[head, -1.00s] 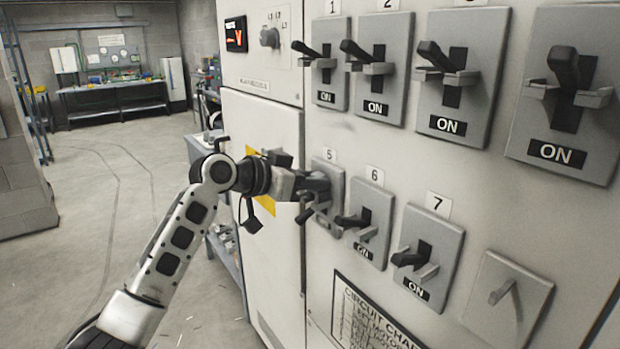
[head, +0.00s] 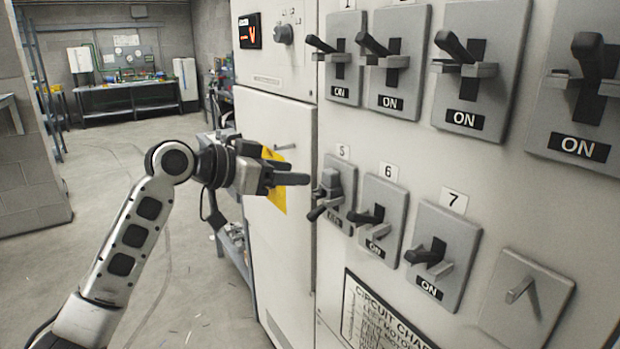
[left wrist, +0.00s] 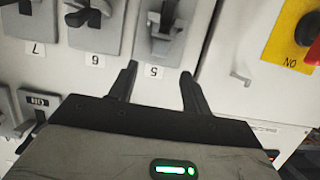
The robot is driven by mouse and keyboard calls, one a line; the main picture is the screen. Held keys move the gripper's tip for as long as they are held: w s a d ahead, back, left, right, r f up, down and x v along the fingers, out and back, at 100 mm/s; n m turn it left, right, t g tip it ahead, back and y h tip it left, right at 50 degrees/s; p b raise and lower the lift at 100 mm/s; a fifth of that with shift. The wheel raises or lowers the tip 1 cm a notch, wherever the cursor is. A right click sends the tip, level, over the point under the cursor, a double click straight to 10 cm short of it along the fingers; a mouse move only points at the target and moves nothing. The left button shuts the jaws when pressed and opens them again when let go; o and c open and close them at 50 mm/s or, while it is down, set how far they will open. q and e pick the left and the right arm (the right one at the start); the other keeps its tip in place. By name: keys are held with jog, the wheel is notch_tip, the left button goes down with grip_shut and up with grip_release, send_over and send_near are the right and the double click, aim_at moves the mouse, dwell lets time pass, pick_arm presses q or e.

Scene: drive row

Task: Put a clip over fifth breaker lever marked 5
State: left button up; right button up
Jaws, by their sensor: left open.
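Breaker 5 (head: 349,207) is the leftmost of the lower row, under its tag "5" (head: 342,151). Its black lever (head: 317,213) points out and down to the left. In the left wrist view the open left gripper (left wrist: 158,72) faces breaker 5 (left wrist: 162,45), which appears upside down. My right gripper is not in view.
Breakers 6 (head: 396,199) and 7 (head: 459,235) are close to the right of breaker 5. A row of larger breakers is above. A circuit chart (head: 366,322) is below. A yellow plate (head: 276,199) is behind the gripper.

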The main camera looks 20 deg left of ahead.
pick_arm(q)
jog(key=s+d+f+n+y, duration=0.1)
jog(key=s+f, duration=0.2)
jog(key=f, duration=0.6)
jog(key=s+d+f+n+y, duration=0.1)
jog(key=s+f+n, duration=0.15)
jog(key=f, duration=0.65)
jog(key=s+d+f+n+y, duration=0.15)
jog(key=s+f, duration=0.25)
jog(key=f, duration=0.4)
jog(key=s+d+f+y, duration=0.1)
jog(key=s+d+f, duration=0.1)
jog(key=s+f, duration=0.4)
jog(key=s+d+f+g+y, duration=0.1)
jog(key=s+d+f, duration=0.2)
jog(key=s, duration=0.8)
notch_tip(320, 180, down, 3)
jog(key=shift+s+d+r, duration=0.15)
jog(key=shift+s+d, duration=0.05)
jog(key=shift+s, duration=0.15)
jog(key=shift+c, duration=0.3)
